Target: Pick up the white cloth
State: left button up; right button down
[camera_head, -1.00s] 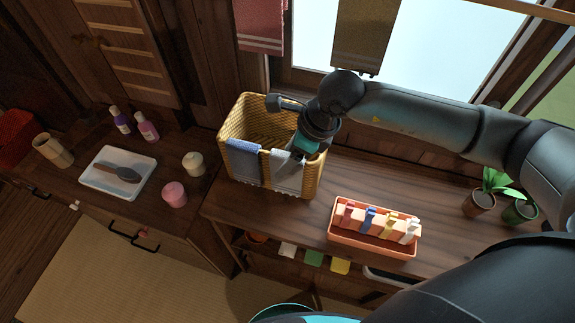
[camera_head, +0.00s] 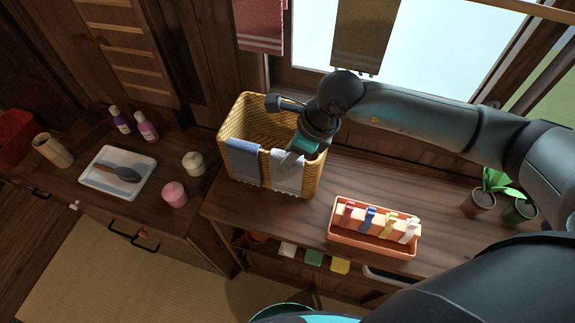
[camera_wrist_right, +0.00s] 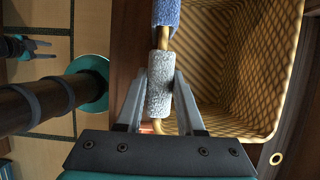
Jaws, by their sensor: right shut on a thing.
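The white cloth (camera_head: 287,174) hangs over the front rim of the yellow wicker basket (camera_head: 240,122), to the right of a blue cloth (camera_head: 243,160). My right gripper (camera_head: 291,158) is at the white cloth on the rim, reaching in from above. In the right wrist view its two fingers (camera_wrist_right: 160,88) stand on either side of the white cloth (camera_wrist_right: 160,75), shut on it where it folds over the rim. The blue cloth (camera_wrist_right: 166,14) is just beyond it there. My left gripper is not in the head view.
An orange tray (camera_head: 372,246) with several pegged items stands to the right of the basket. Potted plants (camera_head: 520,209) are at the far right. A white tray (camera_head: 105,187) with a dark utensil, bottles and jars stand on the left cabinet.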

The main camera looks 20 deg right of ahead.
jog(key=shift+r, duration=0.15)
notch_tip(320, 180, up, 12)
jog(key=s+d+b, duration=0.3)
jog(key=s+d, duration=0.7)
jog(key=d, duration=0.4)
jog(key=shift+d+b, duration=0.4)
dwell(0.5)
dwell(1.2)
